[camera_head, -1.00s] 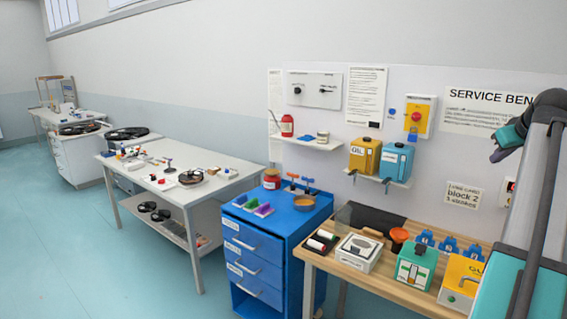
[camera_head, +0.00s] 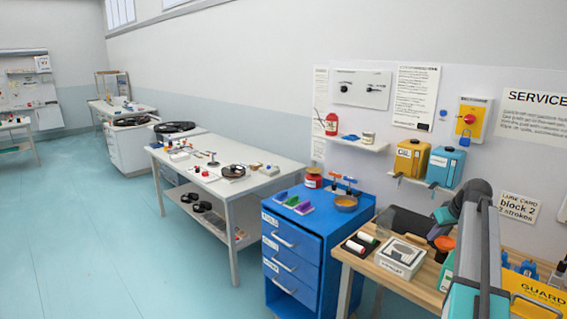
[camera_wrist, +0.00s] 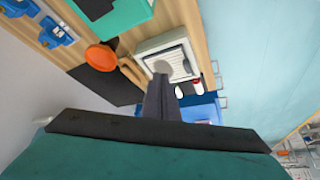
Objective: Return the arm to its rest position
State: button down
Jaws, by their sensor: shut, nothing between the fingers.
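My gripper (camera_wrist: 162,84) shows in the wrist view as a dark, narrow pair of fingers, shut and empty. In that view its tips overlap the white box (camera_wrist: 184,62) on the wooden bench; I cannot tell the height between them. In the head view my arm hangs at the right, bent at a dark joint, with its teal wrist over the bench. The fingers are small and hard to make out there.
The wooden bench (camera_head: 413,285) holds a white box (camera_head: 400,257), an orange funnel-like cup (camera_wrist: 101,57) and a yellow guard box (camera_head: 538,297). A blue drawer cabinet (camera_head: 318,258) stands beside it. A grey table (camera_head: 232,190) stands further left. The floor (camera_head: 100,235) at left is clear.

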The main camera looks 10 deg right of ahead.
jog(key=shift+n+g+y, duration=0.5)
jog(key=shift+g+y, duration=0.1)
jog(key=shift+g, duration=0.2)
jog(key=a+f, duration=0.3)
jog(key=f, duration=0.1)
jog(key=w+a+f, duration=0.1)
jog(key=a+f, duration=0.2)
jog(key=f, duration=0.1)
jog(key=w+a+f, duration=0.1)
jog(key=a+f, duration=0.2)
jog(key=f, duration=0.1)
jog(key=shift+a+f, duration=0.2)
jog(key=shift+a, duration=0.2)
jog(key=s+a+f+n+g+y+b, duration=0.15)
jog(key=s+a+f, duration=0.35)
jog(key=a+f, duration=0.85)
jog(key=s+a+f+g, duration=0.3)
jog(key=s+a+f, duration=0.2)
jog(key=a+f, duration=0.8)
jog(key=s+a+f+g, duration=0.2)
jog(key=s+a+f, duration=0.3)
jog(key=s+f, duration=0.3)
jog(key=s+a+f+g, duration=0.2)
jog(key=s+a+f, duration=0.3)
jog(key=s+f, duration=0.3)
jog(key=s+f+m+g+h+b, duration=0.1)
jog(key=s+f+m+h, duration=0.1)
jog(key=s, duration=1.6)
jog(key=shift+a+m+h, duration=0.25)
jog(key=shift+m+h, duration=0.2)
